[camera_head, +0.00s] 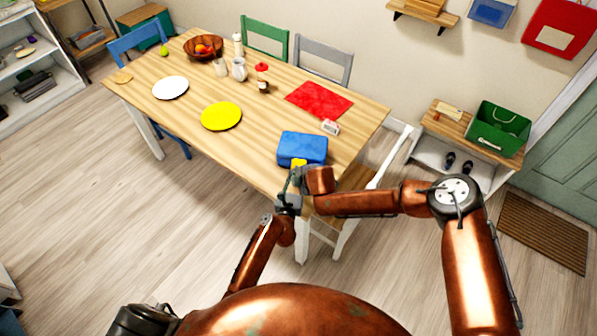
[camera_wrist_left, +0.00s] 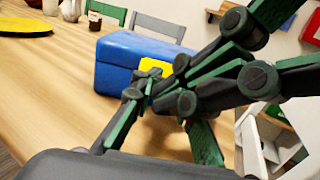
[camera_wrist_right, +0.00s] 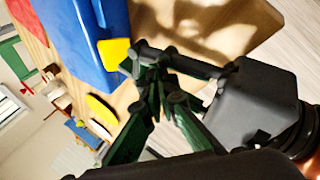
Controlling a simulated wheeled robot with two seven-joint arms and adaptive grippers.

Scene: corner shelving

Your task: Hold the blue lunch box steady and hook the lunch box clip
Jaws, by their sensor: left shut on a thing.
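The blue lunch box (camera_head: 302,147) stands upright near the table's front right corner. It also shows in the left wrist view (camera_wrist_left: 120,65) and the right wrist view (camera_wrist_right: 85,30). Its yellow clip (camera_head: 299,163) is on the side facing me and shows in the right wrist view (camera_wrist_right: 114,52). My left gripper (camera_head: 296,180) is at the clip and shut on it; the contact is partly hidden. My right gripper (camera_wrist_right: 157,82) comes in from the right, its fingers crossing close to the left fingers just outside the clip. Whether its jaws are shut is unclear.
A red mat (camera_head: 319,100) and a small white item (camera_head: 330,127) lie behind the box. A yellow plate (camera_head: 221,116) and a white plate (camera_head: 171,88) lie to the left. A white chair (camera_head: 391,155) stands close at the table's right end.

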